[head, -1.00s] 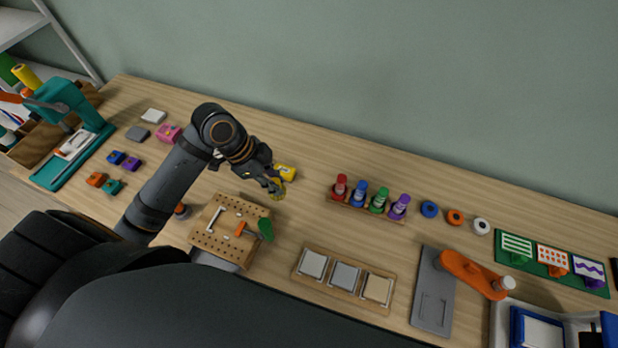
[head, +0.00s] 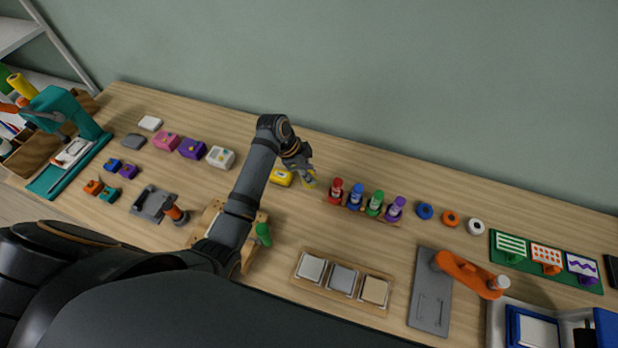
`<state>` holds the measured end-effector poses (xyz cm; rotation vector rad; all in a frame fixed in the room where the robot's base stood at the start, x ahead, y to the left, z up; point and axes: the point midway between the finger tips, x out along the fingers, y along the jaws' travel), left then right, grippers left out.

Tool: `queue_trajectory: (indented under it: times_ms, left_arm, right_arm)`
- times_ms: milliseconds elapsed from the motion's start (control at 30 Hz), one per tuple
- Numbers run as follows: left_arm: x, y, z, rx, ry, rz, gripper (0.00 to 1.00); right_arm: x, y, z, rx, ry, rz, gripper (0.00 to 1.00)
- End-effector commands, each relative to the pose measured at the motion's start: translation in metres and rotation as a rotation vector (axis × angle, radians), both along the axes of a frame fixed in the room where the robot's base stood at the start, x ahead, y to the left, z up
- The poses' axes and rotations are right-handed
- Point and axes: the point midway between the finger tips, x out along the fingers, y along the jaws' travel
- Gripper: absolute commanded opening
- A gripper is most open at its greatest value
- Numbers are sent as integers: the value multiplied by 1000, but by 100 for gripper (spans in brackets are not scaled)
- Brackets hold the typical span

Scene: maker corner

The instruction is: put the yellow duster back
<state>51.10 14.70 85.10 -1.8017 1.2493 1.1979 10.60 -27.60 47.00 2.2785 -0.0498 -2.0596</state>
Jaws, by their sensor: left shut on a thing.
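My left gripper (head: 303,166) is shut on the yellow duster (head: 310,180), a small yellow thing only partly visible between the fingers. It is held just to the right of a yellow box (head: 281,178) and to the left of the rack of bottles. The fingers cover most of the duster, and I cannot tell whether it touches the table. My right gripper is not in view.
A wooden rack (head: 352,208) holds red, blue, green and purple bottles close right of my gripper. My left arm partly covers a pegboard (head: 253,246). Purple (head: 192,148) and white (head: 221,157) boxes stand left of the arm.

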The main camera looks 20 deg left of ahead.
Motion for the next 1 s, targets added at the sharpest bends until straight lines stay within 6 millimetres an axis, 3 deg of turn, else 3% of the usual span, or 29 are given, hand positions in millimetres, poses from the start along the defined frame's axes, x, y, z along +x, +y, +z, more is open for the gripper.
queue_trajectory:
  times_ms: [200,533,567,700,1000]
  left_arm:
    - [-2,0,-27,1,1,0,0]
    - [-2,1,-31,0,2,0,0]
    - [-2,1,-31,0,2,0,25]
    - [-2,1,-30,0,2,1,44]
    - [-2,1,-29,0,2,1,44]
  right_arm:
    - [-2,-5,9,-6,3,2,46]
    - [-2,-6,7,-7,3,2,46]
    - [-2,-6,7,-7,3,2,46]
    - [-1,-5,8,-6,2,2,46]
    - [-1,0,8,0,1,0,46]
